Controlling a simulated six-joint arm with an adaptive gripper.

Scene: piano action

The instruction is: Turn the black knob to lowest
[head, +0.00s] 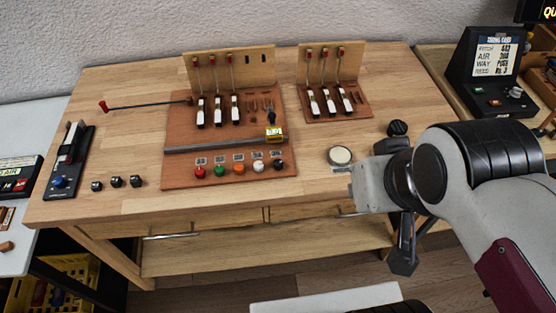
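The black knob (278,164) is the rightmost in a row of coloured round knobs along the front of the reddish-brown board (225,177). It stands beside a white knob, with a small label plate behind it. Its turn position is too small to read. My gripper (403,262) hangs at the right, beyond the table's front edge, well apart from the black knob. It is seen edge-on and partly behind my wrist, so its opening is unclear.
Red (200,172), green (219,170), orange (238,168) and white (258,166) knobs stand left of the black one. A metal rail (215,145) and yellow block (274,134) lie behind. A round disc (340,155) lies to the right.

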